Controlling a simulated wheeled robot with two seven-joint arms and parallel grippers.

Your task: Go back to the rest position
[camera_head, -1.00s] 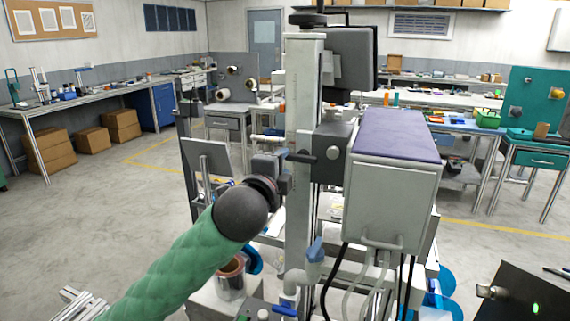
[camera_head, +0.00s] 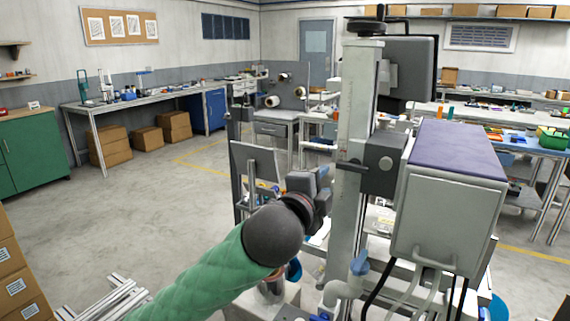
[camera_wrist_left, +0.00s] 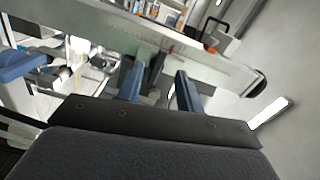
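My left gripper (camera_head: 320,186) is at the end of my green-sleeved arm, close to the tall grey post (camera_head: 352,150) of a machine in the head view. In the left wrist view its two blue fingers (camera_wrist_left: 158,88) stand apart. I see nothing held between them; a dark part and a long pale beam (camera_wrist_left: 100,38) show behind them. I cannot tell whether the fingers touch the machine. My right gripper is in neither view.
A grey box with a purple top (camera_head: 455,155) juts from the post, with hoses and cables below. A tilted panel (camera_head: 254,163) stands behind my arm. Cardboard boxes (camera_head: 18,265) and a green cabinet (camera_head: 35,152) are at the left. The floor (camera_head: 130,215) between is mostly clear.

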